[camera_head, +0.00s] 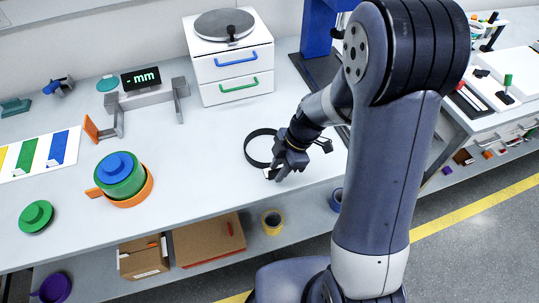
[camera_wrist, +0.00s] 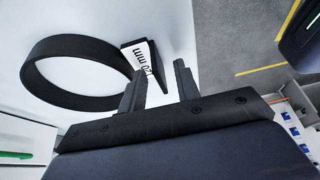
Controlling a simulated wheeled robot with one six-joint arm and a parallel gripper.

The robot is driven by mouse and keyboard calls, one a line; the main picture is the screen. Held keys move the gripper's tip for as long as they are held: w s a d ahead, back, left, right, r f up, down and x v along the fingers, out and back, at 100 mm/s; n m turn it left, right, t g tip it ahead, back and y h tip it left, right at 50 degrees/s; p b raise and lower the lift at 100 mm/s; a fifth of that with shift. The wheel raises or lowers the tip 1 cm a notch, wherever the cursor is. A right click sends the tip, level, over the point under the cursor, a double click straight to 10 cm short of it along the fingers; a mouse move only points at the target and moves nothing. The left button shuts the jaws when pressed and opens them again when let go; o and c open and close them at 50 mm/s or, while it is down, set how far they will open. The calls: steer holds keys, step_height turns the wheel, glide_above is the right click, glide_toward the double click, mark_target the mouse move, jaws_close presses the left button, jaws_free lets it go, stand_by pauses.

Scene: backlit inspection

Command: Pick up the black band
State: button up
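The black band (camera_head: 247,152) is a round ring lying on the grey-white bench in the head view, partly hidden behind my gripper. It also shows in the wrist view (camera_wrist: 72,98) at the left, with a dark tag (camera_wrist: 147,62) bearing a white "20 mm" label at its right side. My gripper (camera_head: 276,174) is low over the bench at the band's near right side. In the wrist view its two fingers (camera_wrist: 160,70) are apart, with the tag beyond and beside the left finger. I see nothing clearly held; contact with the tag cannot be told.
A white drawer unit (camera_head: 232,68) stands behind the band, and a gauge with a "mm" display (camera_head: 141,78) is at its left. Stacked green and blue discs on an orange ring (camera_head: 133,200) are farther left. The bench between them and the band is clear.

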steer(key=shift+c, duration=0.5)
jaws_close()
